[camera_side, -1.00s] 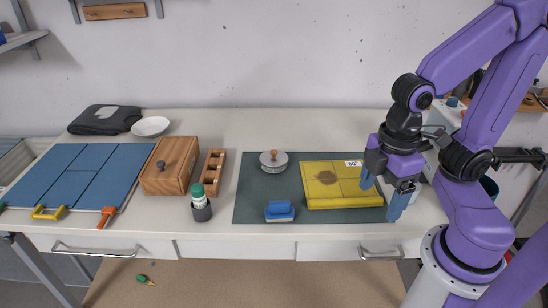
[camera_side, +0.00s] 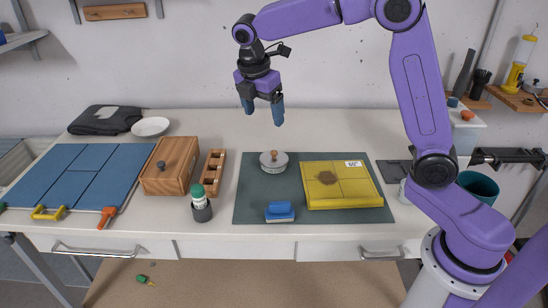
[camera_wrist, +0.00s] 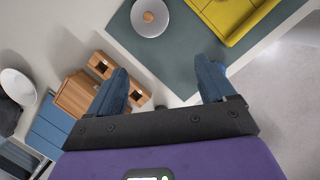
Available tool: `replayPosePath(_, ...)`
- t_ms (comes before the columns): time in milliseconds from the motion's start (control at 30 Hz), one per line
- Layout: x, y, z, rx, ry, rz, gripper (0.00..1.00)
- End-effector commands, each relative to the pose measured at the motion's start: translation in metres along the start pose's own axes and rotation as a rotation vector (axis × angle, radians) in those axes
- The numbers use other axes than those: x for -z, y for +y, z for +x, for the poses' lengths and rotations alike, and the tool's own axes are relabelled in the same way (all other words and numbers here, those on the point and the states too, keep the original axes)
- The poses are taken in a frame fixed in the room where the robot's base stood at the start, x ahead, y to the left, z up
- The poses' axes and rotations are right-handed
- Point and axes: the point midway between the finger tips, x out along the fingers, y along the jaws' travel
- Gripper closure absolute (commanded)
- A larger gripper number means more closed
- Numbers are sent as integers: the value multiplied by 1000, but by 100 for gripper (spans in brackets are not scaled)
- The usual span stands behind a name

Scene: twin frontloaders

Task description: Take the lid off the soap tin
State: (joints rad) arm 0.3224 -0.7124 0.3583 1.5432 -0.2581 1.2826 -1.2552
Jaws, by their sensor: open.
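The soap tin (camera_side: 273,168) is a low round grey tin on the dark green mat. Its lid (camera_side: 274,161) is on it, with a brown wooden knob on top. In the wrist view the lid (camera_wrist: 150,20) shows from above near the top edge, beyond my fingertips. My gripper (camera_side: 262,110) is open and empty, pointing down, high above the table and the tin. Its two blue fingers also show in the wrist view (camera_wrist: 162,82), spread apart with nothing between them.
The green mat (camera_side: 250,205) also bears a blue-topped brush (camera_side: 280,211) and a yellow box (camera_side: 342,185). Left of it are a slotted wooden block (camera_side: 212,172), a dark cup with a green-capped bottle (camera_side: 201,205), a wooden box (camera_side: 168,172) and blue panels (camera_side: 90,175).

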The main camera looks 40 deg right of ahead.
Motion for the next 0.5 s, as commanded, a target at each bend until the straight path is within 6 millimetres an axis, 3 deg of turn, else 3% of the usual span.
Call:
replayPosePath(100, -12, 14, 3, 11, -16, -29, 17)
replayPosePath(267, -18, 19, 10, 18, -24, -47, 17)
replayPosePath(500, -19, 18, 50, 20, -24, -47, 17)
